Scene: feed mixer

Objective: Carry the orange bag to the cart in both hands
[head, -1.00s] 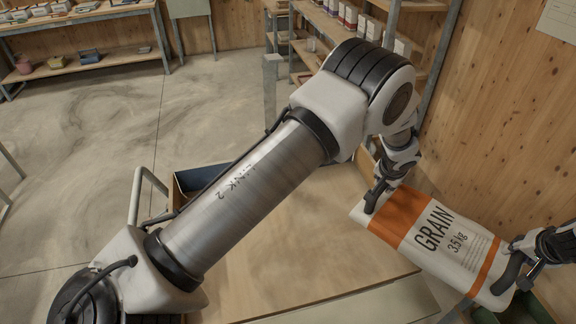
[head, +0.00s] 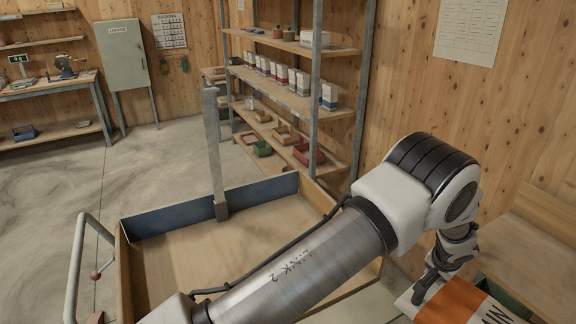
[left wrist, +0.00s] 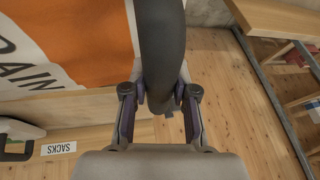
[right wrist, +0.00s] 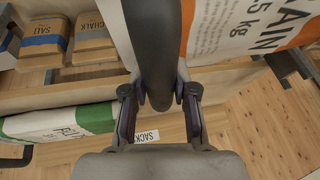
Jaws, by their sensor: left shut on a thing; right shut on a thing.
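The orange and white grain bag (head: 462,302) is at the lower right of the head view, mostly cut off by the edge. My left gripper (head: 425,288) is shut on its near-left end. In the left wrist view the bag (left wrist: 90,35) lies beside the shut fingers (left wrist: 160,98). In the right wrist view my right gripper (right wrist: 158,95) is shut on the other end of the bag (right wrist: 225,30); it is out of the head view. The cart (head: 208,206) stands left of the bag, with wooden sides and a blue end wall. Its visible bed is empty; my left arm hides part.
A metal rack (head: 316,90) with boxes and bins stands behind the cart. A wooden bench (head: 520,255) is at the right by the wall. A metal handle (head: 78,262) rises at the cart's left. Concrete floor is clear at left.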

